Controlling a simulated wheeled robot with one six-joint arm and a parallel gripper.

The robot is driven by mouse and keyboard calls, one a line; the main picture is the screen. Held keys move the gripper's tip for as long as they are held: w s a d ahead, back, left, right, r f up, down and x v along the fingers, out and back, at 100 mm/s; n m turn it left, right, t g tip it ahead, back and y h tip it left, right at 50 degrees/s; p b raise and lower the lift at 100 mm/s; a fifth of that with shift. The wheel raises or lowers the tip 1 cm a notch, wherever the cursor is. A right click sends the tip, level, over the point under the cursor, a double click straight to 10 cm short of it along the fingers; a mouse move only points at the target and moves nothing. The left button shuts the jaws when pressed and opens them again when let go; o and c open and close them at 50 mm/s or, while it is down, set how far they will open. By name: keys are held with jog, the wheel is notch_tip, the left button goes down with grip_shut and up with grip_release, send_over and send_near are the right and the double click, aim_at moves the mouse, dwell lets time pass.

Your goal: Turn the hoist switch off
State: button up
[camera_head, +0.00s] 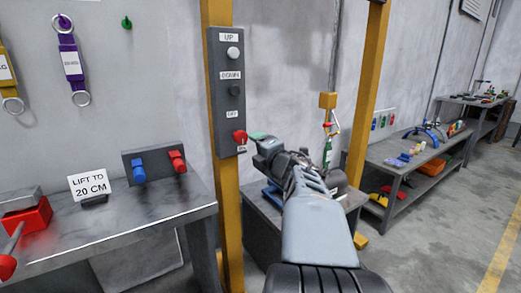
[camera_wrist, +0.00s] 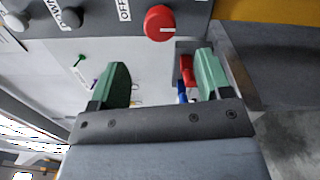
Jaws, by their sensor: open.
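The hoist switch is a red round knob (camera_head: 239,136) low on a dark grey control panel (camera_head: 227,103) fixed to a yellow post. An OFF label is above it and a partly hidden label that seems to read ON is below. In the wrist view the red knob (camera_wrist: 159,22) shows a white line pointing away from the OFF label (camera_wrist: 123,9). My gripper (camera_head: 257,138) is just right of the knob in the head view. In the wrist view my gripper (camera_wrist: 163,60) has green fingers spread wide and empty, with the knob beyond the gap between the tips.
A white UP button (camera_head: 233,53) and a dark DOWN button (camera_head: 234,90) sit higher on the panel. A bench (camera_head: 130,232) at left carries a "LIFT TO 20 CM" sign (camera_head: 90,186). Shelving (camera_head: 405,180) stands at right, with open floor in front.

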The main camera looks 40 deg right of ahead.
jog(key=shift+s+a, duration=0.1)
jog(key=shift+s, duration=0.65)
jog(key=a+r+m+g+h+p, duration=0.4)
jog(key=a+r+m+p, duration=0.25)
jog(key=m+p, duration=0.55)
jog(key=s+a+f+m+g+y+p, duration=0.2)
jog(key=s+a+g+p, duration=0.3)
jog(key=a, duration=0.4)
jog(key=s+a+f+m+g+y+p, duration=0.2)
jog(key=s+a+m+g+y+p, duration=0.2)
jog(key=s+a+p, duration=0.3)
jog(key=a+g+p, duration=0.1)
jog(key=a, duration=0.1)
jog(key=shift+s+a+f+y, duration=0.25)
jog(key=shift+a+y, duration=0.05)
jog(key=shift+a, duration=0.05)
